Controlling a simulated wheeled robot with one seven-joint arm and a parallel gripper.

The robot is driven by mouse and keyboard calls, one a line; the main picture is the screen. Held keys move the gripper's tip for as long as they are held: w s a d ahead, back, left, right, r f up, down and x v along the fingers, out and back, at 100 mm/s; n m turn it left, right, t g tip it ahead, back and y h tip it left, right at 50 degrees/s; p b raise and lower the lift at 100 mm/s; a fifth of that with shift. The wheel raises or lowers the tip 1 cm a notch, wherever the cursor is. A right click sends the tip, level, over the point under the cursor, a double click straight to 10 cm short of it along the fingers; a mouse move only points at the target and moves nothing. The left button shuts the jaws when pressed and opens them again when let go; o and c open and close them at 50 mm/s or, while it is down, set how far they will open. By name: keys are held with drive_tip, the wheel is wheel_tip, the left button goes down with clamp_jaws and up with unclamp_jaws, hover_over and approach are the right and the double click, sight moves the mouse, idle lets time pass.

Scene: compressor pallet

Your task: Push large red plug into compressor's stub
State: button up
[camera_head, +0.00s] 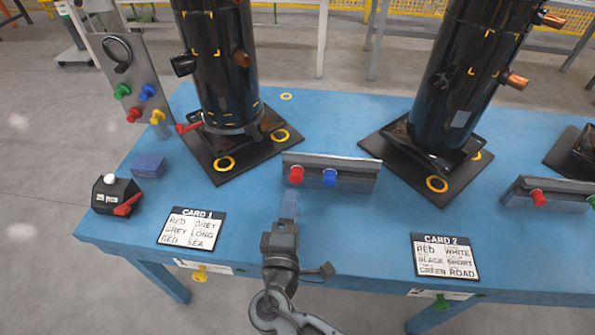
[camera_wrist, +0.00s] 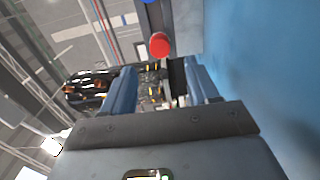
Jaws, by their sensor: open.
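A large red plug (camera_head: 296,174) sits on the front of a grey rack, left of a blue plug (camera_head: 330,177). My gripper (camera_head: 289,196) is in front of the rack, close below the red plug in the picture. In the wrist view its two blue fingers (camera_wrist: 163,80) are apart with nothing between them, and the red plug (camera_wrist: 160,45) shows just beyond their tips. The left black compressor (camera_head: 222,70) stands behind the rack and has a copper stub (camera_head: 242,59) and a black stub (camera_head: 184,65). The right compressor (camera_head: 465,80) has copper stubs (camera_head: 517,81).
The grey rack (camera_head: 352,184) stands on the blue table (camera_head: 345,235). A panel (camera_head: 125,75) with small coloured plugs, a black box (camera_head: 112,194) and a blue block (camera_head: 148,166) are at left. Card 1 (camera_head: 191,228) and Card 2 (camera_head: 445,258) lie near the front edge.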

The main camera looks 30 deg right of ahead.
sight(296, 180)
drive_tip(key=b+x, duration=0.1)
drive_tip(key=x, duration=0.6)
drive_tip(key=shift+f+b, duration=0.1)
drive_tip(key=shift+b, duration=0.2)
drive_tip(key=shift+w+d, duration=0.45)
drive_tip(key=shift+w, duration=0.1)
drive_tip(key=shift+b, duration=0.65)
idle(0.5)
clamp_jaws()
idle(0.4)
drive_tip(key=shift+s+a, duration=0.1)
drive_tip(key=shift+v, duration=2.85)
